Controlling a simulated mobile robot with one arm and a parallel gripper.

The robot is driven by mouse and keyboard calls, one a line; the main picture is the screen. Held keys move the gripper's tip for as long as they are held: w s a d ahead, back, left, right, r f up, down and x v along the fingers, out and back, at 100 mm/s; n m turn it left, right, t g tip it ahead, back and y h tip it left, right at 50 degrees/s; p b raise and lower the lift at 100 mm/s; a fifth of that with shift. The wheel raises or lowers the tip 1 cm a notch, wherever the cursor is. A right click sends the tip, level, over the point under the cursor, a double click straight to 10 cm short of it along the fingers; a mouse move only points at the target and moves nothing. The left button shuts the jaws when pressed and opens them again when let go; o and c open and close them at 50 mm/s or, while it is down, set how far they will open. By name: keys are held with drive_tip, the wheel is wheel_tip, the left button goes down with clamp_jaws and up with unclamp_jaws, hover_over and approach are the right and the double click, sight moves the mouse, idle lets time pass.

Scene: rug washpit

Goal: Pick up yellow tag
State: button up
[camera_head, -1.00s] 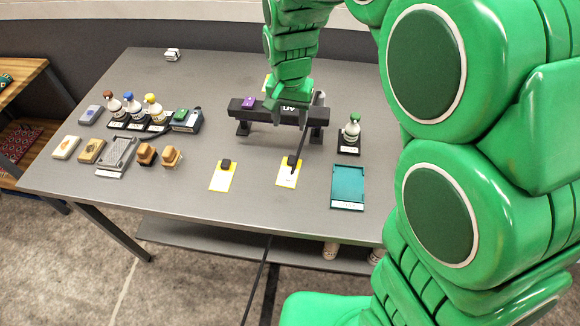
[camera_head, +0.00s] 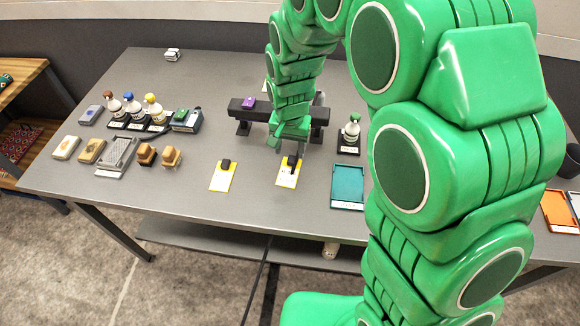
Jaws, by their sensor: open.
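Two yellow-edged tags lie flat near the table's front edge, each with a small dark block on it. The left yellow tag (camera_head: 222,181) is uncovered by my arm. The right yellow tag (camera_head: 288,179) lies just in front of my gripper, with its dark block (camera_head: 290,162) at its upper end. A pale, partly hidden piece (camera_head: 266,86) shows behind the dark rack. My gripper (camera_head: 288,144) points down, open and apparently empty, above and just behind the right tag. I cannot tell its exact height.
The dark rack (camera_head: 250,113) with a purple block (camera_head: 249,103) stands behind my gripper. A green-capped bottle (camera_head: 350,133) and teal tray (camera_head: 348,186) are to the right. Bottles, brushes and a grey tray (camera_head: 116,155) fill the left. The table's front left is clear.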

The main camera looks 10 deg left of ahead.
sight(291, 162)
drive_tip(key=shift+s+d+f, duration=0.1)
drive_tip(key=shift+f, duration=1.05)
drive_tip(key=shift+s+d+f, duration=0.1)
drive_tip(key=shift+f, duration=1.05)
drive_tip(key=shift+c, duration=0.4)
clamp_jaws()
